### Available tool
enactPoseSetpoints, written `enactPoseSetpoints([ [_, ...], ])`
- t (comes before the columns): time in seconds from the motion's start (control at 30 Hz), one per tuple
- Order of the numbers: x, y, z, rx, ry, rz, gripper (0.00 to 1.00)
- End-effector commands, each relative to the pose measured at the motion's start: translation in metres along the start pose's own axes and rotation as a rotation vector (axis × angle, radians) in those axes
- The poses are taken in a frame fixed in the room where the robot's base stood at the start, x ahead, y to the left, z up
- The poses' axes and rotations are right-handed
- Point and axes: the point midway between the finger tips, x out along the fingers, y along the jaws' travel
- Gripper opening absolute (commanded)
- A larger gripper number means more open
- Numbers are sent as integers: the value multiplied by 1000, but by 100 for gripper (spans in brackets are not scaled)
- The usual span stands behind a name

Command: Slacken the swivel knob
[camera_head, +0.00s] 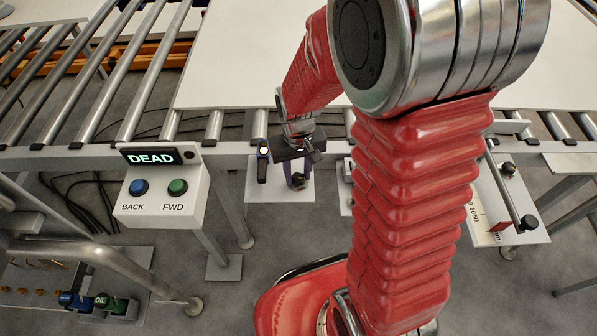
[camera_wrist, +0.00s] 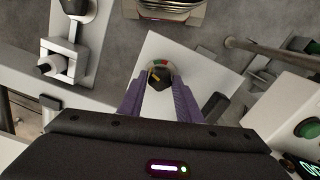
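A black knob (camera_wrist: 158,78) with a yellow mark sits on a small round red-and-green dial, on a white plate (camera_wrist: 155,45). My gripper (camera_wrist: 160,84) points down at it in the wrist view. Its two purple fingers are apart, one on each side of the knob, and nothing shows lifted between them. I cannot tell whether the fingertips touch the knob.
A white box with a BACK button (camera_head: 138,187), a FWD button (camera_head: 177,187) and a DEAD display (camera_head: 151,157) stands at left. A rail with black knobs (camera_head: 508,168) is at right. A dark handle (camera_wrist: 215,106) lies close to my right finger.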

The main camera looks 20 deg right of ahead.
Motion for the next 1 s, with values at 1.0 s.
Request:
enactPoseSetpoints([
  [1.0, -52, 0, -1, 1, 6, 0, 49],
])
